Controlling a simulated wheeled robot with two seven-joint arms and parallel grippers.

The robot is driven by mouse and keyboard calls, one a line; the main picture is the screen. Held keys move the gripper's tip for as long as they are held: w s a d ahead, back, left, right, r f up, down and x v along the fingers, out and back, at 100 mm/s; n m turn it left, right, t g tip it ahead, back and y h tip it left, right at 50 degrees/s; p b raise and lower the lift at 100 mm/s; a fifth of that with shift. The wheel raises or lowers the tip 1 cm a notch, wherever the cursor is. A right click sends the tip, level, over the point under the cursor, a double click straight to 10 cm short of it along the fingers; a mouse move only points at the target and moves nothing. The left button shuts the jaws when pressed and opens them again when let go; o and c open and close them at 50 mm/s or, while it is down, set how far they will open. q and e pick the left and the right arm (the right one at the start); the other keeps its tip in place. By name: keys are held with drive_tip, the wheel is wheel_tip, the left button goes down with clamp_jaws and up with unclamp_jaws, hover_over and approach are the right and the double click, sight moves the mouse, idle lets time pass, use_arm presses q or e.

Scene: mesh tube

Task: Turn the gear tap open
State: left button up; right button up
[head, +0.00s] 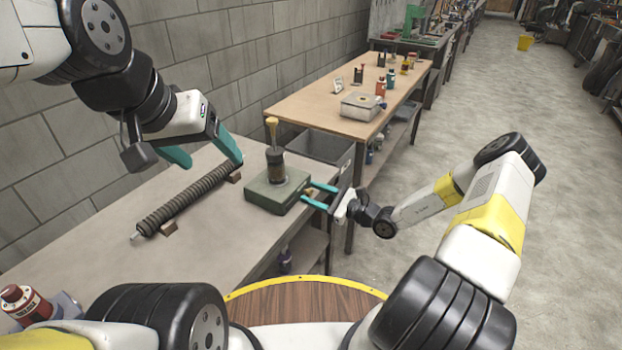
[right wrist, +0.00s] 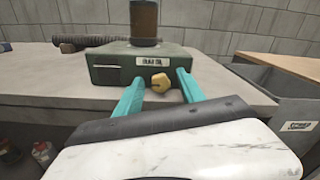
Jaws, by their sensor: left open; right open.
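A dark green box (head: 277,193) stands on the near bench with a brown cylinder (head: 276,167) on top. In the right wrist view the box (right wrist: 110,62) carries a small white label. A brass-yellow tap (right wrist: 160,83) sticks out of its front face below the label. My right gripper (right wrist: 160,77) is open, with one teal finger on each side of the tap; I cannot tell whether either touches it. In the head view this gripper (head: 310,193) reaches the box from the right. My left gripper (head: 203,157) is open and empty above the bench.
A ribbed dark tube (head: 188,200) lies on small blocks left of the box. A grey bin (head: 318,150) stands behind the box, at the bench's end. A wooden-topped bench (head: 300,98) with small items is farther back.

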drive_tip(key=v, duration=0.7)
drive_tip(key=shift+s+d, duration=0.2)
drive_tip(key=shift+d, duration=0.15)
drive_tip(key=shift+r, duration=0.1)
drive_tip(key=s+a+r+n+g+h, duration=0.25)
drive_tip(key=s+r+n+g, duration=0.35)
drive_tip(key=r, duration=0.3)
drive_tip(key=s+a+r+n+g+h, duration=0.1)
drive_tip(key=s+r+n+g+h, duration=0.25)
drive_tip(key=s+r+n, duration=0.4)
drive_tip(key=s+d+r+n+t+h, duration=0.2)
drive_tip(key=s+r, duration=0.4)
drive_tip(key=r, duration=0.3)
drive_tip(key=s+d+r+n+t+h, duration=0.3)
drive_tip(key=s+r+n, duration=0.3)
drive_tip(key=r, duration=0.3)
drive_tip(key=shift+d+n+t+h, duration=0.35)
drive_tip(key=shift+d+h, duration=0.35)
drive_tip(key=shift+h, duration=0.2)
